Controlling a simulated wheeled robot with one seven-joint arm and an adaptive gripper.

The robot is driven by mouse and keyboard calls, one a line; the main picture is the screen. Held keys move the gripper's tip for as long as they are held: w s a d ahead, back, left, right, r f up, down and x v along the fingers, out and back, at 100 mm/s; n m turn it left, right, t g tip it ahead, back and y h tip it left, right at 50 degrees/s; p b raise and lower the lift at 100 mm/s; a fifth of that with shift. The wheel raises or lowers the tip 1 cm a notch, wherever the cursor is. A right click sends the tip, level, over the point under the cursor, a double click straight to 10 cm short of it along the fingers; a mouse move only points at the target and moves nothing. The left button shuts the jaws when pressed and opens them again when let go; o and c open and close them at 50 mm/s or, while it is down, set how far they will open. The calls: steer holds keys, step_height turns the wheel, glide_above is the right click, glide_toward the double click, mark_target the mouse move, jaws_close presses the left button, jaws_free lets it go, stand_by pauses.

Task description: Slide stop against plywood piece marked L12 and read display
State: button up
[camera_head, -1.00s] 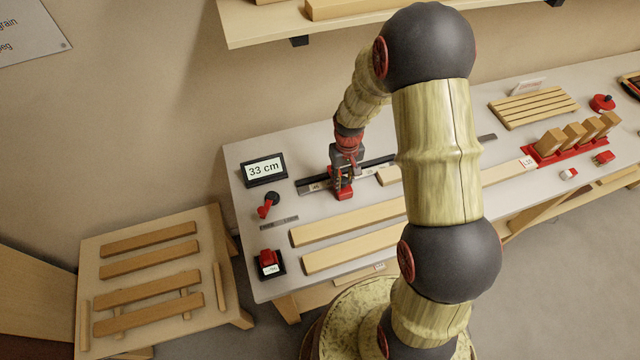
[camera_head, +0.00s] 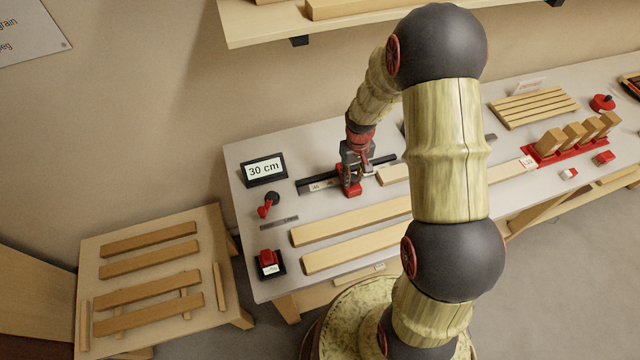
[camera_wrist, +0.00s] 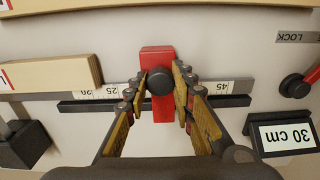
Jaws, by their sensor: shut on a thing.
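The red stop (camera_head: 346,191) sits on the dark measuring rail (camera_head: 318,184). My gripper (camera_head: 353,176) is shut on its black knob, seen in the wrist view between my fingers (camera_wrist: 160,80). A short plywood piece (camera_head: 391,175) lies along the rail to the right of the stop; in the wrist view it is at the left (camera_wrist: 50,64). A gap of bare scale separates its end from the stop. The piece's label is cut off in the wrist view, so I cannot read L12. The display (camera_head: 264,170) reads 30 cm.
A red lever (camera_head: 268,206) stands below the display, near the LOCK plate (camera_wrist: 300,37). Two long boards (camera_head: 345,220) lie in front of the rail. A red block in a black holder (camera_head: 268,263) is at the bench's left corner. A shelf (camera_head: 350,25) hangs above.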

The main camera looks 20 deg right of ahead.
steer(key=shift+d, duration=2)
steer(key=shift+d, duration=2)
steer(key=o, duration=0.9)
steer(key=shift+r, duration=0.1)
step_height(320, 180, up, 9)
steer(key=p, duration=0.5)
